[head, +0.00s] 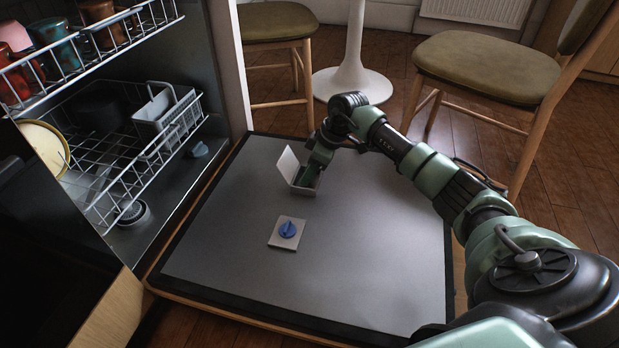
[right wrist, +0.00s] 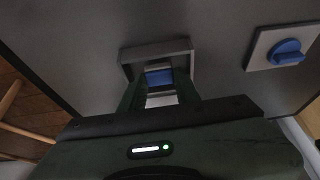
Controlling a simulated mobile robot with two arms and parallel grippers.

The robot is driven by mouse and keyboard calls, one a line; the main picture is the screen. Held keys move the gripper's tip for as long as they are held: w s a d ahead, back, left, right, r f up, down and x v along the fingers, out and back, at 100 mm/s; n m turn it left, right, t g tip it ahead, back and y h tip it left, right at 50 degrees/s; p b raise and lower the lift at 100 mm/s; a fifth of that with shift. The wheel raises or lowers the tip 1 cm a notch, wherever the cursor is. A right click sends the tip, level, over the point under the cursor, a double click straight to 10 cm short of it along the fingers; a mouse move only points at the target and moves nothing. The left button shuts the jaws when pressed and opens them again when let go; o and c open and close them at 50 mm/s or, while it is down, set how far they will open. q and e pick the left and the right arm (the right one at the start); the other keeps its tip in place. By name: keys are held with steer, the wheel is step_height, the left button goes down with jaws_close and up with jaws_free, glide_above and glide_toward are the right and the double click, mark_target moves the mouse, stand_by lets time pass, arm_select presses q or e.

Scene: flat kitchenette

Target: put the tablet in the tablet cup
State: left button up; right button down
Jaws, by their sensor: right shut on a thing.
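The tablet cup is a small pale box (head: 301,190) set in the lowered dishwasher door, with its white lid (head: 289,166) standing open on its left side. My right gripper (head: 307,175) reaches down into the cup's opening. In the right wrist view, the cup's grey rim (right wrist: 157,51) surrounds the fingertips, and my right gripper (right wrist: 160,88) is shut on the tablet (right wrist: 159,77), which shows a blue face with pale parts. The tablet is hidden in the head view. I cannot tell whether it touches the cup's floor. My left gripper is not in view.
A blue dial (head: 288,229) on a pale square plate sits on the door (head: 350,270), nearer than the cup; most of the door is bare. The dishwasher racks (head: 150,160) hold dishes at left. Chairs (head: 490,68) and a table foot (head: 352,82) stand beyond.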

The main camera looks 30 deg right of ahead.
steer(key=shift+r, duration=0.1)
steer(key=shift+f+p, duration=0.55)
steer(key=shift+f, duration=0.05)
steer(key=c, duration=1.3)
jaws_free()
